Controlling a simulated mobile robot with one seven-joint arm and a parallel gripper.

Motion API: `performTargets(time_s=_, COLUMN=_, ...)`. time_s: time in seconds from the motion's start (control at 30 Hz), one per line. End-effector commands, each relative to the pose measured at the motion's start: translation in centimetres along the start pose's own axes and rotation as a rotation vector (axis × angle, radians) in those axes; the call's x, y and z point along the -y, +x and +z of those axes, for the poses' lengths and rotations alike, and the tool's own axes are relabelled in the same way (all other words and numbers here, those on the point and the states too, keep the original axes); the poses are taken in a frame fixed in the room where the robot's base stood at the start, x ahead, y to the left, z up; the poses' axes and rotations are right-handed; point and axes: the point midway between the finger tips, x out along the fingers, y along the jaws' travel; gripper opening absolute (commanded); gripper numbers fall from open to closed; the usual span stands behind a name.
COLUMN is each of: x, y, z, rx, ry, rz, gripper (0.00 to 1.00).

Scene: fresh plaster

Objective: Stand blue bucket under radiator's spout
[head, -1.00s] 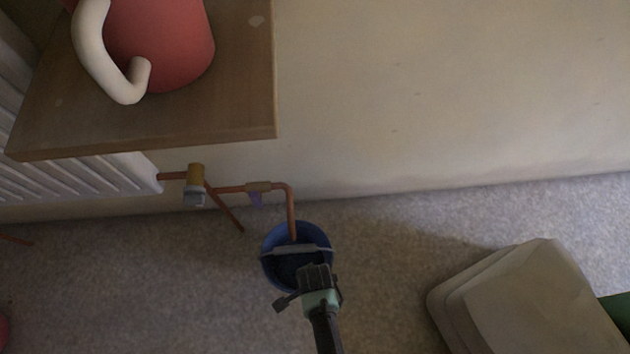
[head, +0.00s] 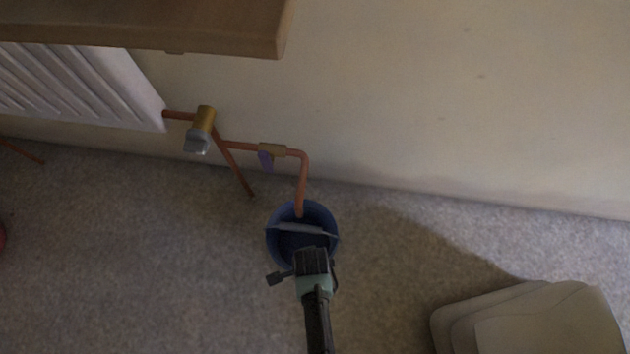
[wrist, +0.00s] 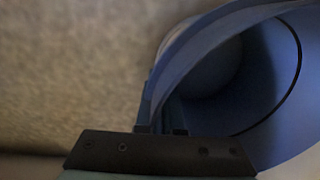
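The blue bucket (head: 278,244) stands upright, apparently on the carpet, below the copper spout (head: 302,185) of the radiator (head: 75,85). The spout's lower end shows over the far part of the bucket's mouth. A pale grey-blue handle crosses the mouth. My gripper (head: 311,258) is at the bucket's near rim and covers part of it. In the wrist view the bucket (wrist: 205,45) fills the right side, and the fingers of my gripper (wrist: 163,115) sit one on each side of its wall, apparently closed on it. The bucket's base is hidden.
A brass valve (head: 203,120) with a grey cap and a purple-tagged fitting (head: 271,151) lie along the copper pipe. A wooden shelf (head: 150,28) overhangs the radiator. A covered pale object (head: 530,320) stands at the lower right.

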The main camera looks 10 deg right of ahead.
Motion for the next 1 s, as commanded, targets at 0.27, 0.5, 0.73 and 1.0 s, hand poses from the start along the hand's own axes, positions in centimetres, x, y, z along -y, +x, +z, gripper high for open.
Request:
performTargets(time_s=0.27, x=0.0, y=0.1, z=0.0, rx=0.0, ry=0.0, rz=0.0, gripper=0.0)
performTargets(time_s=0.5, x=-0.1, y=0.1, z=0.0, rx=0.0, ry=0.0, rz=0.001, gripper=0.34)
performTargets(time_s=0.73, x=-0.1, y=0.1, z=0.0, rx=0.0, ry=0.0, rz=0.001, gripper=0.34)
performTargets(time_s=1.0, x=0.0, y=-2.6, z=0.0, rx=0.0, ry=0.001, rz=0.0, gripper=0.34)
